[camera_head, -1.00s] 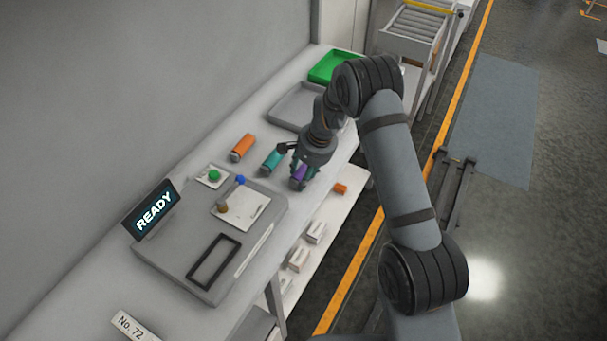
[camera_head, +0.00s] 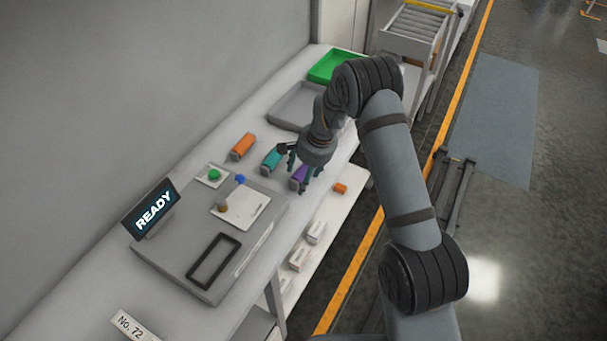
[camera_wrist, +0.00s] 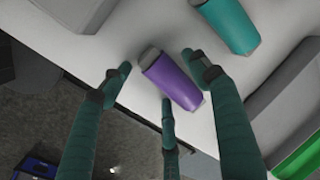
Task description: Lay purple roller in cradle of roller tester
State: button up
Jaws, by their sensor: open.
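The purple roller (camera_head: 298,175) lies on the bench near its front edge. In the wrist view the purple roller (camera_wrist: 172,82) shows a grey end and lies between my spread fingers. My gripper (camera_head: 301,174) is open above and around it. In the wrist view, gaps show between the fingers of my gripper (camera_wrist: 160,77) and the roller; contact cannot be told. The roller tester (camera_head: 176,254) is a grey box further along the bench, with a READY display (camera_head: 155,209), a dark rectangular frame (camera_head: 214,260) and a pale plate (camera_head: 244,208). I cannot tell which part is the cradle.
A teal roller (camera_head: 271,159) lies close beside the purple one, with an orange roller (camera_head: 243,147) beyond it. A green button (camera_head: 214,175) sits on a small plate. A grey tray (camera_head: 284,109) and a green tray (camera_head: 331,65) stand behind the arm. The wall bounds the bench.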

jog(key=b+v, duration=0.2)
jog(key=v, duration=0.7)
jog(key=shift+d+b, duration=0.3)
jog(key=shift+d, duration=0.05)
jog(key=shift+o, duration=0.8)
jog(key=shift+s+d+r, duration=0.1)
jog(key=shift+d+r, duration=0.1)
jog(key=shift+r, duration=0.4)
